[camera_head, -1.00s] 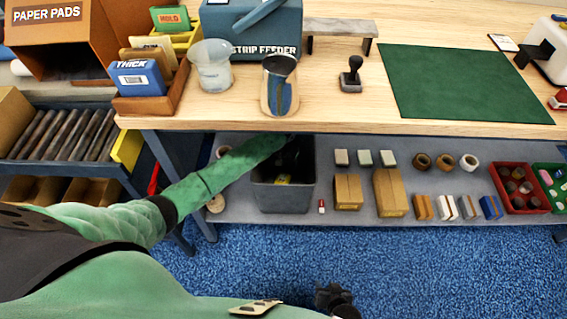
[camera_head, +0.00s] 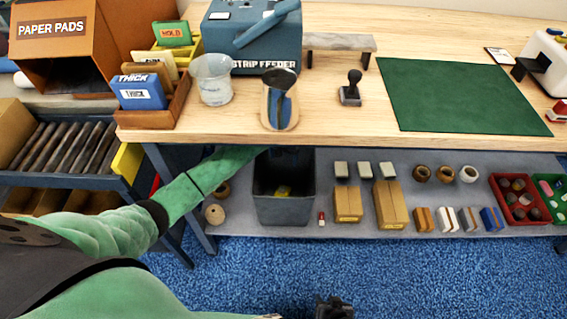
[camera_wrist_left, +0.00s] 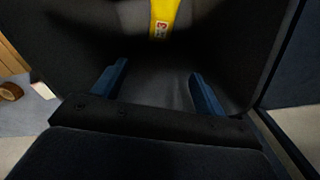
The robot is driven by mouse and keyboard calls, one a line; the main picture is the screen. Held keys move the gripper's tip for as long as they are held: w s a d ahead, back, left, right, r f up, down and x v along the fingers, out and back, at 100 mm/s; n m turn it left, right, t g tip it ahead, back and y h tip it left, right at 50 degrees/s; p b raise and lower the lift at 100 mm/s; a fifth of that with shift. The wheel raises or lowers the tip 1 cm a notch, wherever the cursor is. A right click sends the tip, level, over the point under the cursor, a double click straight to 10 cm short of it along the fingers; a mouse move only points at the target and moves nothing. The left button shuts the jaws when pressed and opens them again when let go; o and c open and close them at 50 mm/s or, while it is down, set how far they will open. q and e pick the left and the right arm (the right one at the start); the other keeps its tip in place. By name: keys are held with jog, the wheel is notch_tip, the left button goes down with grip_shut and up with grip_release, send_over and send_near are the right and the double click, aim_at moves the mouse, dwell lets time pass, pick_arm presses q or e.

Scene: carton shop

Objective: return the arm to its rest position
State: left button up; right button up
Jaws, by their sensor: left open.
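My left arm, green, reaches in from the left to the dark grey bin (camera_head: 286,211) on the shelf under the bench. My left gripper (camera_wrist_left: 158,88) has its two blue fingers apart with nothing between them. In the head view it is mostly lost in shadow under the bench edge, at the back of the bin. A yellow item (camera_wrist_left: 164,17) with a dark mark lies in the bin, beyond the fingertips and apart from them. My right gripper (camera_head: 334,308) is a small dark shape at the bottom edge; its fingers are not clear.
The wooden bench top (camera_head: 335,112) overhangs the shelf (camera_head: 365,226). A metal pitcher (camera_head: 280,104) stands at the bench edge above the bin. Cartons (camera_head: 391,206) and a small red item (camera_head: 321,218) stand right of the bin. The blue floor in front is clear.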

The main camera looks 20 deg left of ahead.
pick_arm(q)
jog(key=shift+r, duration=0.5)
pick_arm(e)
jog(key=shift+w+r, duration=0.1)
jog(key=shift+r, duration=0.25)
jog(key=shift+f, duration=0.25)
